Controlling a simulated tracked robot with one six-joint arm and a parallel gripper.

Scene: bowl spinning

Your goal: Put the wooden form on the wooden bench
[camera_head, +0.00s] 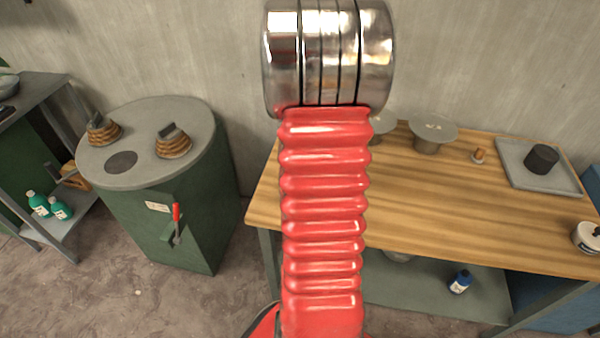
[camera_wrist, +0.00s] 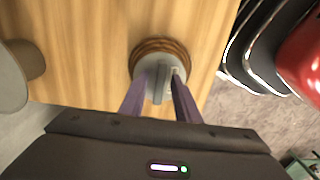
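A round wooden form (camera_wrist: 160,48) with a brown ringed rim, grey top and upright grey handle shows in the wrist view. The wooden bench's top (camera_wrist: 95,40) lies under it, near the bench edge; I cannot tell if the form touches it. My gripper (camera_wrist: 163,75) has one finger on each side of the handle, close against it, and looks shut on it. In the head view my red arm hides the gripper and this form. The wooden bench (camera_head: 430,215) stands at the right.
Two similar forms (camera_head: 103,130) (camera_head: 173,143) sit on the round-topped green cabinet (camera_head: 150,105). Grey discs on stands (camera_head: 433,128) are at the bench's back. A grey tray (camera_head: 520,175) with a black cylinder (camera_head: 542,158) and a white tin (camera_head: 587,236) are at its right. The bench's middle is clear.

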